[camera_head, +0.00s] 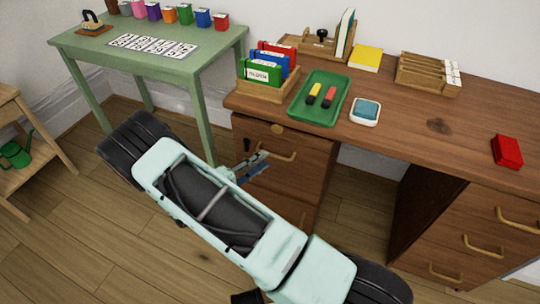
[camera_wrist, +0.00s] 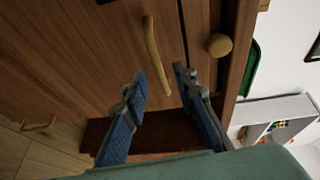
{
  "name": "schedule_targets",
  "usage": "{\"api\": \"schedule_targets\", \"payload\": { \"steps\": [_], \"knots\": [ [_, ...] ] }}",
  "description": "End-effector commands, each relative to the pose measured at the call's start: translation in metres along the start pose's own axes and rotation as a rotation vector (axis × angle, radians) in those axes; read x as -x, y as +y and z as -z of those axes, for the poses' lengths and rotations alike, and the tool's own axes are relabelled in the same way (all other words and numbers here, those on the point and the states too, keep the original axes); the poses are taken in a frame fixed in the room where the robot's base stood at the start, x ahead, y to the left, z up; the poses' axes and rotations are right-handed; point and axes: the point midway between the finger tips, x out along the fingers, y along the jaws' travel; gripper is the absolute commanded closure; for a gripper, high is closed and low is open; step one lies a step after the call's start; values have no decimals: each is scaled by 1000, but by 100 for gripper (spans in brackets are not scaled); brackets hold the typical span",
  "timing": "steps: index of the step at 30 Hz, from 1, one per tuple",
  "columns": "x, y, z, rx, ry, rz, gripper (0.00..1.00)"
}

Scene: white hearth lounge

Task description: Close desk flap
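The wooden desk (camera_head: 440,123) stands on the right in the head view. Its left pedestal front (camera_head: 240,160) has a brass-coloured bar handle (camera_head: 277,150) and a round knob (camera_head: 277,129) above it. The handle (camera_wrist: 156,58) and knob (camera_wrist: 219,45) show close up in the wrist view, with a dark seam between them. I cannot tell which panel is the flap or how far it stands open. My gripper (camera_wrist: 159,72) is open and empty, its fingers spread near the handle. In the head view my gripper (camera_head: 254,166) is in front of the pedestal, below the handle; contact cannot be told.
On the desktop are a green tray (camera_head: 301,117), a blue sponge in a white dish (camera_head: 365,111), a card box (camera_head: 428,80) and a red box (camera_head: 507,151). A green table (camera_head: 180,65) with colored cups stands left. Open floor lies in front.

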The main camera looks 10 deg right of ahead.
Motion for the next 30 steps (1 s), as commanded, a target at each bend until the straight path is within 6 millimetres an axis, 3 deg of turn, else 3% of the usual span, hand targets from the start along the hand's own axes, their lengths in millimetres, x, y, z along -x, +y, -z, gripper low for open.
{"api": "schedule_targets", "payload": {
  "steps": [4,10,30],
  "knots": [
    [32,0,-1,-1,-2,0,74],
    [57,0,-1,-1,-1,1,74],
    [62,-3,0,-20,7,-4,74]
  ]
}}
